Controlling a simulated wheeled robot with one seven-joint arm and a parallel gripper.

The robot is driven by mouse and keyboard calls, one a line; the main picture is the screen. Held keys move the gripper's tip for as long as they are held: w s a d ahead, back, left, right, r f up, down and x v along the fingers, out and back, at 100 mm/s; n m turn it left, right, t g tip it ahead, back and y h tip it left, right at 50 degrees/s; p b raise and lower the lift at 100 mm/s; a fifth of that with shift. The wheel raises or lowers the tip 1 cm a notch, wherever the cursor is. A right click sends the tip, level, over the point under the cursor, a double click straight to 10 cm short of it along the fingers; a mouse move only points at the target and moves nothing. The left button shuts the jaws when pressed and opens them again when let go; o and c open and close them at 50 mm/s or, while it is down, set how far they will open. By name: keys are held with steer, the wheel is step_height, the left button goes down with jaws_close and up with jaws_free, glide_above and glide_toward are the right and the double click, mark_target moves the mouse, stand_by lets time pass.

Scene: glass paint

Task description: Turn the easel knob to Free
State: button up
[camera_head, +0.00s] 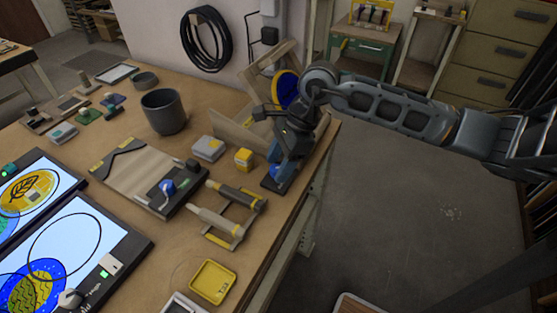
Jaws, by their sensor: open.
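The wooden easel (232,130) stands at the back right corner of the workbench. A round blue and yellow disc (286,88) shows on it. My arm reaches in from the right, and my gripper (277,166) points down beside the easel's right part, near the bench's right edge. The gripper is open, with nothing seen between its fingers. It covers part of the easel. I cannot make out the easel knob or its Free mark; they are hidden or too small. I cannot tell whether the gripper touches anything.
On the workbench (150,255), a yellow block (244,159), a grey box (208,148) and a tool rack (232,215) stand left of the gripper. A dark pot (163,111) stands farther back. Lit panels (75,255) lie at the left front. Open floor (410,215) lies right of the bench.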

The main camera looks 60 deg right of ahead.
steer(key=shift+f, duration=0.2)
steer(key=shift+c, duration=0.2)
steer(key=shift+a, duration=0.1)
steer(key=c, duration=1)
